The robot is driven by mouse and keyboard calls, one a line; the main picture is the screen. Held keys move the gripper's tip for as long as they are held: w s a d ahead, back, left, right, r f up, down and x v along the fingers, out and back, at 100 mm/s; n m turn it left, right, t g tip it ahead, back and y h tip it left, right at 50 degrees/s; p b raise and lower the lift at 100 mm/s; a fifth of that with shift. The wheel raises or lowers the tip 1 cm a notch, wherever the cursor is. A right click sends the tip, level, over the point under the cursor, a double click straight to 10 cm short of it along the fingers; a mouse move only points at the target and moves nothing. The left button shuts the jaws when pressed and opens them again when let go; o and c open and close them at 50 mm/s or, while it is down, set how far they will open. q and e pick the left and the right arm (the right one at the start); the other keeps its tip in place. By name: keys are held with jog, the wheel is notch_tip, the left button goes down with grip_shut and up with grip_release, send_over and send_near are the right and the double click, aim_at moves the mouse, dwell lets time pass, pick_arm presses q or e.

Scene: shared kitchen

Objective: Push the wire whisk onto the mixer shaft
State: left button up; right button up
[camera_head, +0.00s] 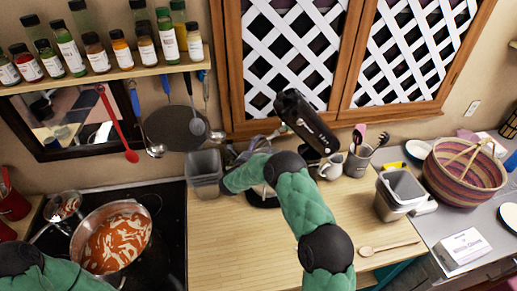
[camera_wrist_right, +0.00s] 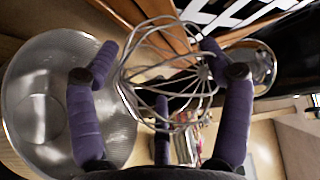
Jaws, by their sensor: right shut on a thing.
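The wire whisk (camera_wrist_right: 203,73) is between the purple fingers of my right gripper (camera_wrist_right: 160,76) in the right wrist view. The gripper is shut on it, and its wire loops spread between the fingertips. The black mixer (camera_head: 306,122) stands on the wooden counter in the head view with its head tilted up; a dark part of it (camera_wrist_right: 294,48) seems to show at the right of the wrist view. My right arm covers the mixer's lower part, the whisk and the gripper in the head view. I cannot make out the shaft or whether the whisk touches it. My left gripper is out of view.
A steel bowl (camera_wrist_right: 40,115) fills the left of the wrist view. In the head view, a grey container (camera_head: 204,170) stands left of my right arm. A pot (camera_head: 112,238) sits on the stove.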

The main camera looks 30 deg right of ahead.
jog(key=shift+s+d+r, duration=0.1)
jog(key=shift+d+r, duration=0.3)
jog(key=shift+d, duration=0.05)
dwell(0.4)
jog(key=o, duration=1.1)
jog(key=shift+a, duration=0.15)
jog(key=v, duration=1.1)
jog(key=shift+s+a, duration=0.25)
jog(key=shift+a, duration=0.05)
jog(key=shift+f, duration=0.1)
